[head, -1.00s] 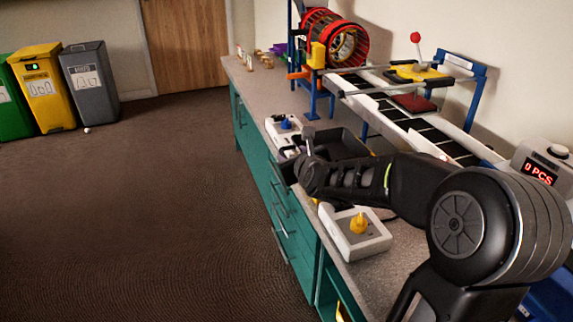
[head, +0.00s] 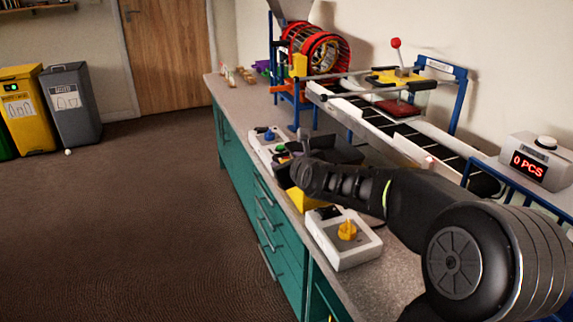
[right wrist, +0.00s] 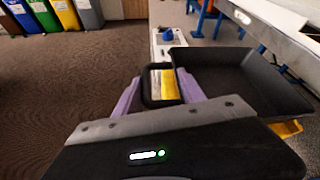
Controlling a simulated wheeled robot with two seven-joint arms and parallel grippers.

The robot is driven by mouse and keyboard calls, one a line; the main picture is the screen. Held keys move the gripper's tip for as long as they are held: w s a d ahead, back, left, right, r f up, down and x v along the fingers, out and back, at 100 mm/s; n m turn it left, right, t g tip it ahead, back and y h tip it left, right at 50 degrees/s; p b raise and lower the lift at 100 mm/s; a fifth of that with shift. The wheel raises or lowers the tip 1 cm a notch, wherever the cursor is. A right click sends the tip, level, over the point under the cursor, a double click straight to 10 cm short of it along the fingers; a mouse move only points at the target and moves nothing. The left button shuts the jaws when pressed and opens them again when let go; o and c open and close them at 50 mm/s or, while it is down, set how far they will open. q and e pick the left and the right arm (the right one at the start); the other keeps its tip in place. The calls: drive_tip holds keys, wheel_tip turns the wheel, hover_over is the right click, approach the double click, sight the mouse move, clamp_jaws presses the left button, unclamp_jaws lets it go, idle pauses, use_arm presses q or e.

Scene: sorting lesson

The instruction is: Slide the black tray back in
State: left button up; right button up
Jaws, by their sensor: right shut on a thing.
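The black tray (head: 338,149) sits on the counter below the conveyor, partly hidden behind my right arm in the head view. In the right wrist view the tray (right wrist: 245,72) is a wide, shallow black pan, and its inside looks empty. My right gripper (right wrist: 162,84) has its purple-padded fingers on both sides of a small black frame at the tray's near left side, which looks like its handle. Yellow and grey show inside that frame. The fingers are shut on it. My left gripper is not in view.
A white box with a yellow knob (head: 347,232) stands nearer on the counter. A box with a blue knob (head: 269,137) stands beyond the tray. A yellow part (head: 305,200) shows below my wrist. The conveyor (head: 420,138) runs behind.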

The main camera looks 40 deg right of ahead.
drive_tip(key=shift+f+b, duration=0.35)
drive_tip(key=shift+b, duration=0.1)
idle(0.3)
drive_tip(key=o, duration=1.5)
drive_tip(key=shift+o, duration=0.2)
drive_tip(key=p+v, duration=0.1)
drive_tip(key=v, duration=0.7)
drive_tip(key=shift+f, duration=0.1)
